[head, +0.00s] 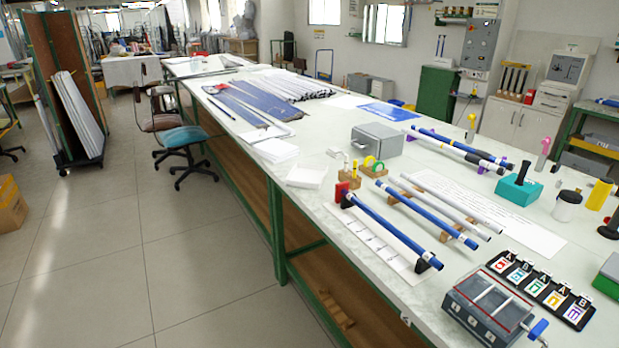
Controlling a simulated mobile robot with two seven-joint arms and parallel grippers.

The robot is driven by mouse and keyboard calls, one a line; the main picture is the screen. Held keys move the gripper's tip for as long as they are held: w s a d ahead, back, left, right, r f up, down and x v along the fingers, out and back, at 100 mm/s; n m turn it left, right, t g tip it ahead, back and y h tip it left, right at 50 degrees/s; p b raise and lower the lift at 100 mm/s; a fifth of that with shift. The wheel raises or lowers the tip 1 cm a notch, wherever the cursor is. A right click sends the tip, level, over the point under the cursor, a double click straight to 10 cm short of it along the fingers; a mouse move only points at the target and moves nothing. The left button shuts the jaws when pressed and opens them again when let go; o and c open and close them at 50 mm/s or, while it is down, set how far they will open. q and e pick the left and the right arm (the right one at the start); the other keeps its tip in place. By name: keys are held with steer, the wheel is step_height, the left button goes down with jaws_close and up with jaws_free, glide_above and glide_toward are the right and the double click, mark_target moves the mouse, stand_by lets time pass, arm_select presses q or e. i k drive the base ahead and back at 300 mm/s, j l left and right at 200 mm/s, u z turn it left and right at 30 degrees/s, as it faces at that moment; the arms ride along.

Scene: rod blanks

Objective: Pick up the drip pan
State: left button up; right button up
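I cannot tell for certain which thing is the drip pan. A low, pale, flat-topped piece (307,177) lies near the table's left edge. A teal, tray-like piece with a dark upright part (519,190) stands on the right of the table. A dark grey, box-like fixture with red-edged panels and a blue handle (488,306) sits at the near right edge. Neither of my grippers is in view, and nothing is seen held.
The long white table (350,104) runs away from me. Blue and grey rods (394,231) lie on supports across it. A grey metal box (377,140) stands behind them. A lettered black rack (541,290) is at the near right. Open floor (110,260) lies left; a teal chair (185,137) stands beside the table.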

mark_target(304, 175)
steer(key=z, duration=0.3)
steer(key=i+j+z, duration=0.2)
steer(key=z, duration=0.15)
steer(key=i+j+z, duration=0.2)
steer(key=j+z, duration=0.15)
steer(key=i+j+z, duration=0.1)
steer(key=j, duration=0.3)
steer(key=i+j+z, duration=0.1)
steer(key=j, duration=0.35)
steer(key=i+j+z, duration=0.1)
steer(key=j, duration=0.35)
steer(key=i+j+z, duration=0.1)
steer(key=i+j, duration=0.15)
steer(key=j, duration=0.2)
steer(key=i+j, duration=0.1)
steer(key=j, duration=0.35)
steer(key=i+j, duration=0.1)
steer(key=j, duration=0.3)
steer(key=i+j, duration=0.1)
steer(key=j, duration=0.35)
steer(key=i+j, duration=0.1)
steer(key=j, duration=0.35)
steer(key=i+z, duration=0.05)
